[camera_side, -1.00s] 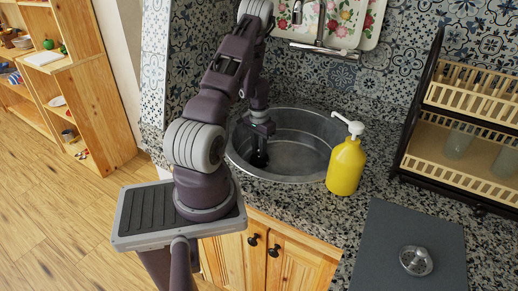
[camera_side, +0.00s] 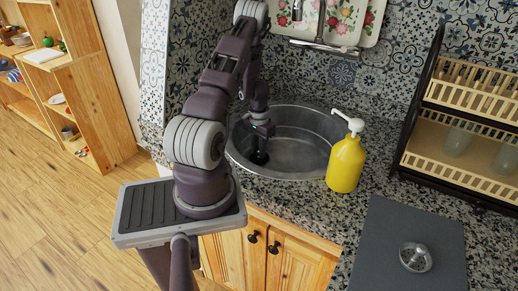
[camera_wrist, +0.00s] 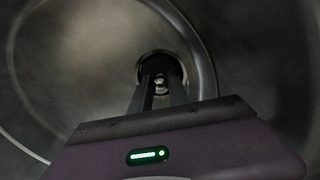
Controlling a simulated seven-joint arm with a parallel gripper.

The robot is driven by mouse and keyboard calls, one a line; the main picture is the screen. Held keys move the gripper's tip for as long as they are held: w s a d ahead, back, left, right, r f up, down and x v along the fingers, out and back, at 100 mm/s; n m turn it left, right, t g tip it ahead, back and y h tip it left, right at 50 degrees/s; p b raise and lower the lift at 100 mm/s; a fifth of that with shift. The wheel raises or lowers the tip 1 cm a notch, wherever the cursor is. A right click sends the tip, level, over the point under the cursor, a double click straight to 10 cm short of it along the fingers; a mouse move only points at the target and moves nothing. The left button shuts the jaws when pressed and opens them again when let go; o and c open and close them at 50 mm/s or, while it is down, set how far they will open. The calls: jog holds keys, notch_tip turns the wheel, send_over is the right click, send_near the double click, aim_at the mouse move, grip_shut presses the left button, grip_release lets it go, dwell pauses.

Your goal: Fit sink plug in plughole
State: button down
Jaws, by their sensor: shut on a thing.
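The round metal sink (camera_side: 305,137) is set in the speckled counter. My gripper (camera_side: 260,157) points down inside its left part, with the dark fingers low near the bottom. In the wrist view, the fingers (camera_wrist: 160,88) are shut on a small shiny metal piece, which I take to be the knob of the sink plug (camera_wrist: 160,83). The dark round plughole (camera_wrist: 145,66) shows around and behind the fingertips. The fingers hide most of the plug, and I cannot tell whether it is seated in the hole or above it.
A yellow soap bottle (camera_side: 345,165) with a white pump stands at the sink's right edge. A grey mat (camera_side: 390,225) with a round metal piece (camera_side: 415,257) lies at the front right. A dish rack (camera_side: 470,115) stands behind it. The sink's right side is free.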

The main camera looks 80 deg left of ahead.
jog(key=c, duration=0.8)
grip_release()
jog(key=shift+o, duration=0.2)
jog(key=shift+r, duration=5)
